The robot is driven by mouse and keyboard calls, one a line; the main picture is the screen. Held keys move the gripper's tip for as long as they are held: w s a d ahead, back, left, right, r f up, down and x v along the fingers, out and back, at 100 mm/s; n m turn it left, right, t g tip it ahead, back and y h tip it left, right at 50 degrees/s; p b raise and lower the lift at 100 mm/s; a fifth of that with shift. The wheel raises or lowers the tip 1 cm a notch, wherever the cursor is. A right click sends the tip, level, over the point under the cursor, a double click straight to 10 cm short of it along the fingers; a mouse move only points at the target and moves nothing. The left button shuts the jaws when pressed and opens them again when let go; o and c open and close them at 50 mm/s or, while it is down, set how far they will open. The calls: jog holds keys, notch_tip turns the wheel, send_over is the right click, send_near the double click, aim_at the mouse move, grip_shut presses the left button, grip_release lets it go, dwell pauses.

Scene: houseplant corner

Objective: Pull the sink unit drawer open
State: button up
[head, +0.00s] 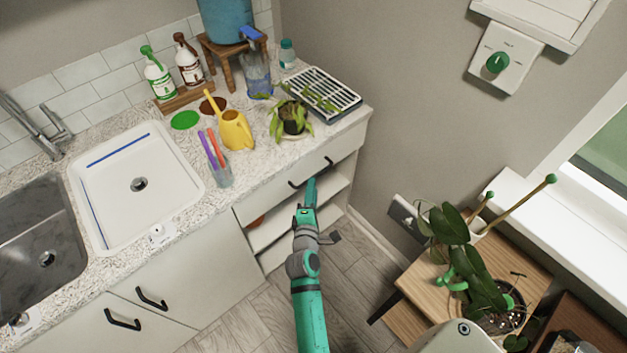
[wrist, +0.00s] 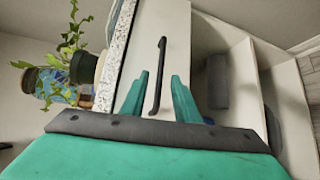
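The sink unit drawer (head: 262,201) has a white front just under the speckled counter, and it looks closed. Its dark bar handle (head: 293,184) shows in the head view, partly hidden by my gripper (head: 309,190). In the wrist view the handle (wrist: 161,62) runs lengthwise across the white drawer front (wrist: 176,30). The two green fingers of my gripper (wrist: 160,77) are apart, one on each side of the handle's lower end in the picture. I see gaps between the fingers and the handle; whether the fingertips touch the drawer front I cannot tell.
Open shelves (head: 284,225) lie below the drawer. Closed doors with dark handles (head: 152,300) are at the left. A yellow watering can (head: 236,131), a potted plant (head: 291,122) and a seed tray (head: 325,95) stand on the counter. A wooden plant stand (head: 425,280) is at the right.

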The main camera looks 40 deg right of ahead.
jog(key=shift+x, duration=2.4)
grip_shut()
